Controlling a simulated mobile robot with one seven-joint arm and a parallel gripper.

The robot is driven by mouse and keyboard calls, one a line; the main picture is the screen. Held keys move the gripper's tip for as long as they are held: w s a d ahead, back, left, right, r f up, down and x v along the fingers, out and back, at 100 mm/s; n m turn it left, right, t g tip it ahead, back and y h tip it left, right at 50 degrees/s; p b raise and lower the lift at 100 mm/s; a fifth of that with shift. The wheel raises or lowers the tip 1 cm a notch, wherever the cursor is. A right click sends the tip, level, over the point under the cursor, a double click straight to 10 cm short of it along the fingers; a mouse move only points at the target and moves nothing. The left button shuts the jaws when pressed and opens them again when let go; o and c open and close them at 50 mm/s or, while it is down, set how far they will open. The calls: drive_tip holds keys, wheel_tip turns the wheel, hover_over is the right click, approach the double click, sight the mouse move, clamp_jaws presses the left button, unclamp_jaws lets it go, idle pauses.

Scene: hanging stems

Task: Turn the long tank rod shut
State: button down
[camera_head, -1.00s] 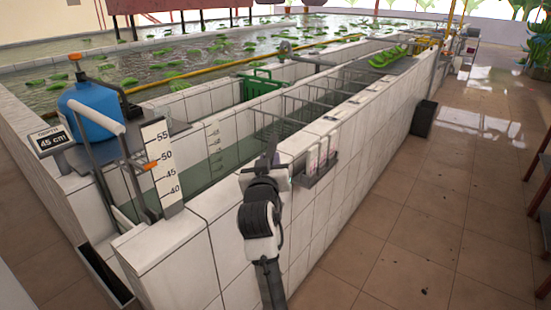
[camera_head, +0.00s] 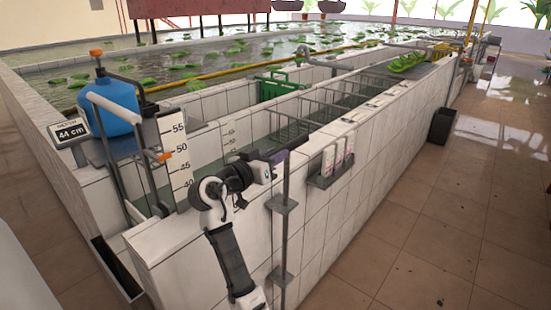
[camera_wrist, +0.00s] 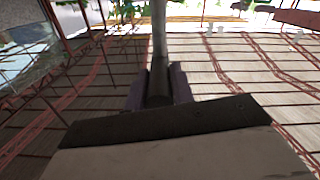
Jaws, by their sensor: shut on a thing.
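The long tank rod (camera_head: 284,235) stands upright against the outer tiled wall at the near end of the tank, passing through small grey brackets. My gripper (camera_head: 288,148) is at its upper end, above the wall brackets, with the arm reaching in from the left. In the wrist view, the grey rod (camera_wrist: 159,38) runs up the picture from between the two dark fingers of my gripper (camera_wrist: 159,85), which are shut on it. The exact grip contact is partly hidden by the fingers and the gripper body.
A depth display (camera_head: 73,131) reads 44 cm, beside a blue float (camera_head: 104,106) and a white level scale (camera_head: 175,155). A rack with white-and-pink strips (camera_head: 338,160) hangs on the wall right of the rod. A dark bin (camera_head: 442,125) stands farther along; the floor between is clear.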

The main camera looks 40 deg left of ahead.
idle(0.3)
drive_tip(key=c, duration=1.2)
unclamp_jaws()
drive_tip(key=shift+f, duration=0.1)
drive_tip(key=s+a+b, duration=0.1)
drive_tip(key=s+b, duration=0.2)
drive_tip(key=s, duration=1)
drive_tip(key=shift+s+a, duration=0.2)
drive_tip(key=shift+s, duration=0.2)
